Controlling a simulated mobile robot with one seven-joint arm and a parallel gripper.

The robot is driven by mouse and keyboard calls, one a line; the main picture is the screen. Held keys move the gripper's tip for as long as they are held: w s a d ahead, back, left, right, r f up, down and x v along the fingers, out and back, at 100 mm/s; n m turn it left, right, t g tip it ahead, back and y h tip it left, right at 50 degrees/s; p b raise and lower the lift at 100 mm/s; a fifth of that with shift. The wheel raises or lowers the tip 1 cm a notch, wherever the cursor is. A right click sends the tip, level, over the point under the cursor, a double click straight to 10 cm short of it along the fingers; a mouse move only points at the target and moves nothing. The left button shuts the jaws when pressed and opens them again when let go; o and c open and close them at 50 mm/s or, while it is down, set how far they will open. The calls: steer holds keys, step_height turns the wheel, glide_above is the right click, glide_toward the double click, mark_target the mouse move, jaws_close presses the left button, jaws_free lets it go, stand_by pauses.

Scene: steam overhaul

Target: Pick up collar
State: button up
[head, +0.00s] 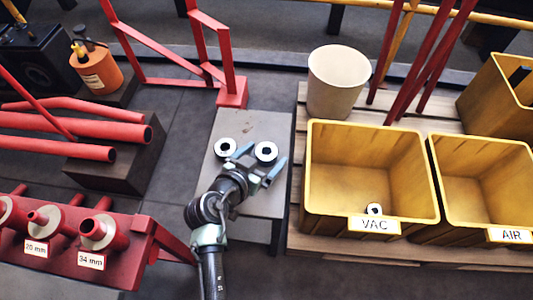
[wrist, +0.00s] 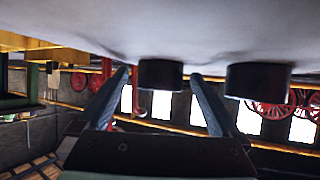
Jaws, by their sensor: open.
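Two collars stand on the grey table (head: 240,125). Each is a short ring, white on top with a dark hole and a dark side. The left collar (head: 225,158) is outside my gripper. The right collar (head: 266,152) sits at the mouth of my gripper (head: 262,163), whose fingers are spread with a gap on either side. In the wrist view, where the table appears overhead, this collar (wrist: 160,75) is between the fingertips and the other collar (wrist: 258,80) is beyond the right finger. A third collar (head: 374,209) lies in the yellow VAC bin (head: 318,170).
A yellow AIR bin (head: 480,225) stands right of the VAC bin on a pallet (head: 297,215). A cream bucket (head: 336,85) stands behind. A red stand (head: 120,250) with labelled pegs is left. Red pipes (head: 80,127) and an orange oil can (head: 97,70) are farther back.

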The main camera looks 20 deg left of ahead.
jaws_close()
steer(key=shift+r, duration=0.15)
stand_by(0.4)
step_height(320, 180, up, 10)
steer(key=p, duration=0.4)
steer(key=shift+p, duration=0.3)
steer(key=shift+n+y, duration=0.5)
steer(key=d+f, duration=0.2)
steer(key=d, duration=0.1)
steer(key=s+d+f, duration=0.1)
steer(key=d+f, duration=0.1)
steer(key=shift+f, duration=0.1)
steer(key=s+d+f, duration=0.1)
steer(key=s+d, duration=0.1)
steer(key=d, duration=0.8)
steer(key=s+r+p, duration=0.3)
steer(key=r+p, duration=1.2)
steer(key=p, duration=0.1)
steer(key=s+r+p, duration=0.4)
steer(key=r+p, duration=1.1)
steer(key=p, duration=0.2)
steer(key=shift+s+d+r, duration=0.2)
steer(key=shift+s+r, duration=0.05)
